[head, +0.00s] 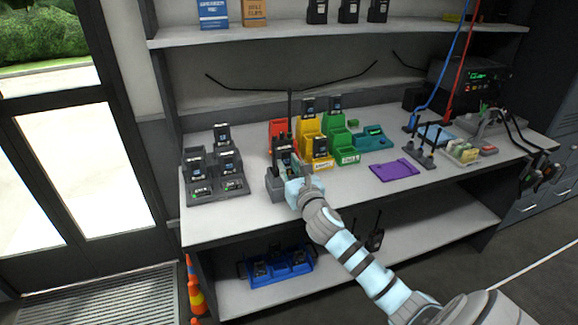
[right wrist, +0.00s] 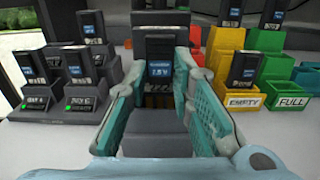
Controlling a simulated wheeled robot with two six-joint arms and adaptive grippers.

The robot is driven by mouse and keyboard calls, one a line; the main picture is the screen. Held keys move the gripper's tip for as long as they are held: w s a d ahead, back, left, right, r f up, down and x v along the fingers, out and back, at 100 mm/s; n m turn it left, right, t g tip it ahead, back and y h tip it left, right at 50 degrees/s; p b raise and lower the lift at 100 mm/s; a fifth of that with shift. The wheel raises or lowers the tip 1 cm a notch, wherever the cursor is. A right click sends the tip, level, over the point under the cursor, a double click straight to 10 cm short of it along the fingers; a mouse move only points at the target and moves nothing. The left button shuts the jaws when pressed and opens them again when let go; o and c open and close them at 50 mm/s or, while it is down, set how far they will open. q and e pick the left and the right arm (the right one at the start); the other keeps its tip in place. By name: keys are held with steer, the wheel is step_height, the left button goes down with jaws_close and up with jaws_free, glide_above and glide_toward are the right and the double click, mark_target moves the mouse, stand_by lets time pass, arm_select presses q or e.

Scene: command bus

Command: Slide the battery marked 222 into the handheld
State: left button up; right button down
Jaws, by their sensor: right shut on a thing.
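My right gripper (head: 289,170) is at a grey stand (head: 274,187) near the front of the bench. In the right wrist view, its teal fingers (right wrist: 159,75) are shut on a black battery (right wrist: 158,70) with a blue label. The label is too blurred to read as 222. Behind and above the battery is the dark body of the handheld (right wrist: 160,22), upright in the grey stand. The battery appears lined up with the handheld's face; I cannot tell how far it is in. My left gripper is not in view.
A grey stepped charger (head: 215,187) with several batteries stands to the left. Red (head: 276,128), yellow (head: 307,128) and green (head: 347,157) bins stand just behind and right, the front ones labelled EMPTY and FULL. A purple mat (head: 394,170) lies further right. The bench front is clear.

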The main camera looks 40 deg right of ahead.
steer(key=shift+f, duration=0.25)
stand_by(0.3)
steer(key=c, duration=1.3)
jaws_free()
steer(key=v, duration=1.2)
